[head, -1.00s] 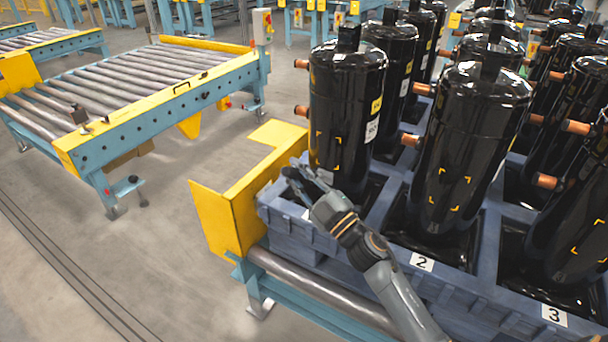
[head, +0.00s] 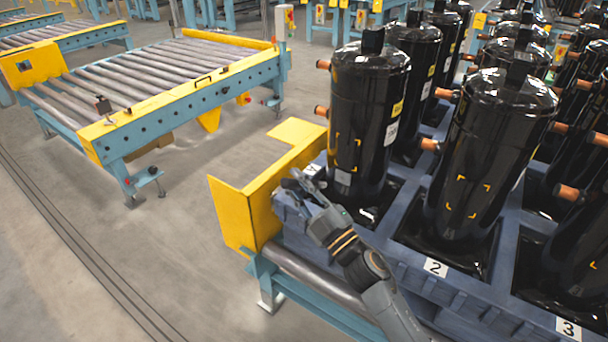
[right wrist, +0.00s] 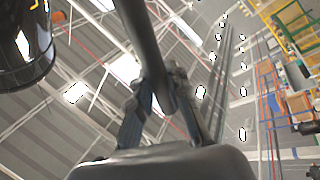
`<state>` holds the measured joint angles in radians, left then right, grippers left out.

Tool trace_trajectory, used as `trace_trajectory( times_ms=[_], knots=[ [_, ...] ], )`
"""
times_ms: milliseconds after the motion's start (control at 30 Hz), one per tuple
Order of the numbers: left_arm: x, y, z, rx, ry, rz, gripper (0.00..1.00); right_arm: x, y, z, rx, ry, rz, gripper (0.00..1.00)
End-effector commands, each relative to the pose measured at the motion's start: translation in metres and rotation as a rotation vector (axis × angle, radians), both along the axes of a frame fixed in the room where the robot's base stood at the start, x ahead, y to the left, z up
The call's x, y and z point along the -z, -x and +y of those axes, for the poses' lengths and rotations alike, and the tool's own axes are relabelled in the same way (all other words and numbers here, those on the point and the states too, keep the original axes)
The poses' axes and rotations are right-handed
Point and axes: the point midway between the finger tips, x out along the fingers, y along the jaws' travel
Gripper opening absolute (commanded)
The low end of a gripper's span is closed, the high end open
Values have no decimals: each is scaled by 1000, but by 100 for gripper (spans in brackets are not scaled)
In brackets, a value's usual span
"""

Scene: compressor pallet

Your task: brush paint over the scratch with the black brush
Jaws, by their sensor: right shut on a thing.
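My right gripper (head: 293,184) is at the front left corner of the blue pallet, left of the nearest black compressor (head: 370,110). In the right wrist view its fingers (right wrist: 150,95) are shut on a dark rod, the black brush (right wrist: 140,35). The brush is hard to make out in the head view, and its bristles are not clear. Yellow corner marks (head: 358,140) frame an area on the compressor's front. A small pale patch (head: 343,178) shows low on it; I cannot tell whether it is the scratch. My left gripper is not in view.
The blue pallet (head: 405,262) holds several black compressors with copper stubs, close together. A yellow guard (head: 235,215) stands at its left corner, above a steel roller (head: 315,278). A roller conveyor (head: 160,85) stands at the left, with open floor between.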

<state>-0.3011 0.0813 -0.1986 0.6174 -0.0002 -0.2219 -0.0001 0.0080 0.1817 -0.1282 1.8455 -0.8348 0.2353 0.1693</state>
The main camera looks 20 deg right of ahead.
Motion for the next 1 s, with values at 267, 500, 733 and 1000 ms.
trace_trajectory(
  times_ms=[267, 500, 733, 1000],
  knots=[
    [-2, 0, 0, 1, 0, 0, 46, 0, 6, 8, 0, 0, 0, 0],
    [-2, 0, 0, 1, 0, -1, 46, 0, 7, 9, 0, 0, 0, 0],
    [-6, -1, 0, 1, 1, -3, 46, -1, 17, 22, 0, -3, 2, 0],
    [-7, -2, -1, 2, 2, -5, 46, 0, 25, 31, 1, -1, -1, 0]
  ],
)
